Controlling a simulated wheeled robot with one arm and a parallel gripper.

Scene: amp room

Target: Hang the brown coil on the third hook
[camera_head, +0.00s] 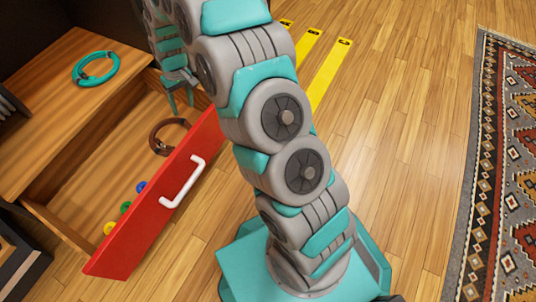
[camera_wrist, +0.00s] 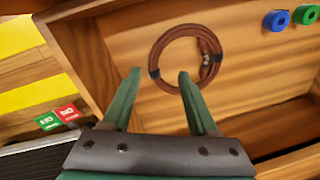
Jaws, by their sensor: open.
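The brown coil (camera_head: 156,146) lies inside the open drawer with the red front (camera_head: 135,225), near the drawer's far end. In the wrist view the brown coil (camera_wrist: 213,48) is a round bundle with dark ties, flat on the wooden drawer floor. My gripper (camera_wrist: 159,74) is open and empty, its two green fingers apart. In the head view my gripper (camera_head: 181,98) is at the drawer's far end, above the coil. I cannot make out any hooks.
A teal coil (camera_head: 80,74) lies on the wooden top (camera_head: 45,130) left of the drawer. Blue (camera_head: 141,187), green (camera_head: 125,207) and yellow (camera_head: 109,228) round pieces sit in the drawer. A white handle (camera_head: 183,182) sticks out. Floor right of my arm is clear up to the patterned rug (camera_head: 505,190).

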